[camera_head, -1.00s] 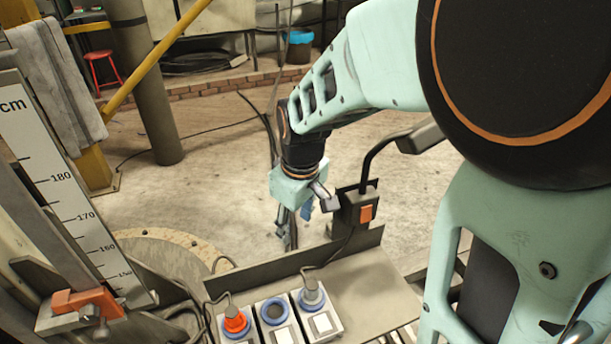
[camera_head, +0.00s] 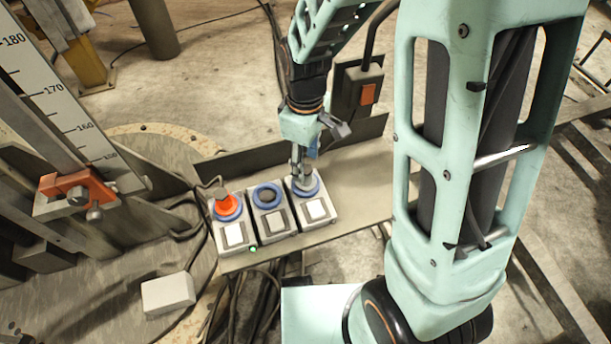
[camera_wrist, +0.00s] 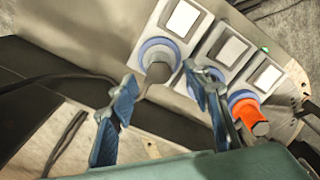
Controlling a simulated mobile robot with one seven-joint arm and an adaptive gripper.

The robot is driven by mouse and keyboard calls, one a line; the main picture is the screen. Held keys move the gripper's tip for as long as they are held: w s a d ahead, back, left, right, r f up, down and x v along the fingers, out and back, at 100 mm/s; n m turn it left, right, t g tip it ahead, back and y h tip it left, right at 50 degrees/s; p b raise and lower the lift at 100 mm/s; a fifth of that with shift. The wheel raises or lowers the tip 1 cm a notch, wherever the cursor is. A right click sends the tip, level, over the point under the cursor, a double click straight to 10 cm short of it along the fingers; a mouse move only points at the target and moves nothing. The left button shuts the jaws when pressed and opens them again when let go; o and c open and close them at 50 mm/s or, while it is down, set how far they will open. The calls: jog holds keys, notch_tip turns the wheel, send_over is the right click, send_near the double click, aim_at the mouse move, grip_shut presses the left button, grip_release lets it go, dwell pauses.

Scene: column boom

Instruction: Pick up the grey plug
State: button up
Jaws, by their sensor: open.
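The grey plug (camera_head: 304,182) sits in the blue-ringed socket of the rightmost box in the head view. In the wrist view the plug (camera_wrist: 160,72) appears just beyond the fingertips, roughly in line with the gap between them. My gripper (camera_head: 301,158) points down right above it, partly hiding it. The blue fingers of my gripper (camera_wrist: 162,86) are apart in the wrist view, with nothing held. I cannot tell whether a finger touches the plug.
The middle socket (camera_head: 267,196) holds no plug. An orange-red plug (camera_head: 226,204) stands in the left socket. A box with an orange switch (camera_head: 368,94) rises behind the panel, near my arm. A metal back plate and loose black cables lie close by.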

aim_at(305, 169)
notch_tip(305, 169, down, 4)
jog(key=shift+r+b, duration=0.1)
jog(key=shift+b, duration=0.25)
grip_shut()
